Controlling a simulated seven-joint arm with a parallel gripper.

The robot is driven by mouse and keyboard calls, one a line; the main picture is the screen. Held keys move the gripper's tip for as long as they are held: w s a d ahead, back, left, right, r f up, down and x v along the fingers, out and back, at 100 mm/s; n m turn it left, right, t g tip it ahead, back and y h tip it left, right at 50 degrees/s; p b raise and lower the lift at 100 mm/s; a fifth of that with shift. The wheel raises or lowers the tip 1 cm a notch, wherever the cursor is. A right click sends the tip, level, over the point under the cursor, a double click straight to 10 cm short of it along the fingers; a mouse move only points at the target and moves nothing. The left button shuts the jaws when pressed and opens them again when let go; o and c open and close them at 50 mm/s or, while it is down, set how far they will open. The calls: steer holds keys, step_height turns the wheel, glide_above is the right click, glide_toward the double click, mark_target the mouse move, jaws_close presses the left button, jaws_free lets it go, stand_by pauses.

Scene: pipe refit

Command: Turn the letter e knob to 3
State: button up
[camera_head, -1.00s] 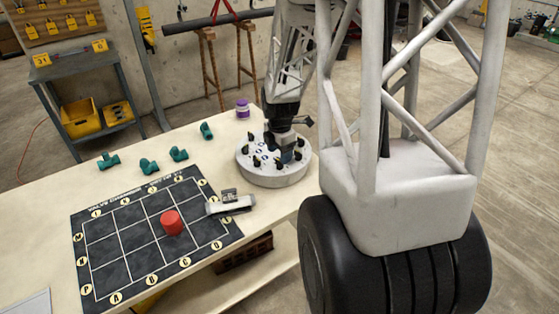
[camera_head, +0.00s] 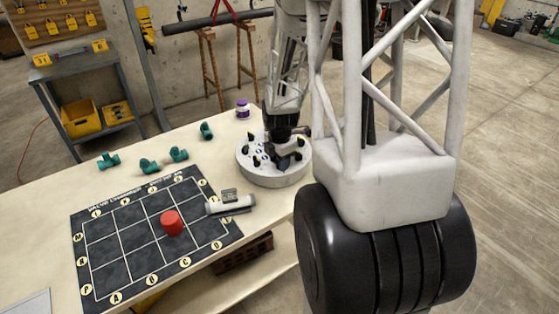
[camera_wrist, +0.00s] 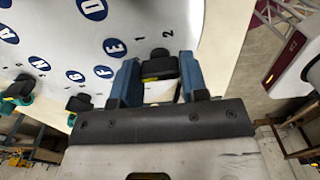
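The white round knob panel (camera_head: 262,174) stands on the bench in the head view, with several black knobs around its top. My gripper (camera_head: 275,160) is low over its right part. In the wrist view, my gripper's blue fingers (camera_wrist: 160,82) stand on either side of a black knob (camera_wrist: 161,65) with a yellow mark. The letter E label (camera_wrist: 113,47) is beside this knob, and the numbers 1 and 2 are printed by it. No clear gap shows between knob and fingers, but whether they press on it cannot be told. A number 3 is not visible.
A dark lettered mat (camera_head: 130,240) with a red round piece (camera_head: 172,222) lies left. A grey-white pipe part (camera_head: 230,204) lies at its right edge. Several teal fittings (camera_head: 178,154) and a purple-lidded jar (camera_head: 242,108) stand behind. Other knobs (camera_wrist: 80,102) are near my left finger.

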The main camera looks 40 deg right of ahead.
steer(key=c, duration=0.4)
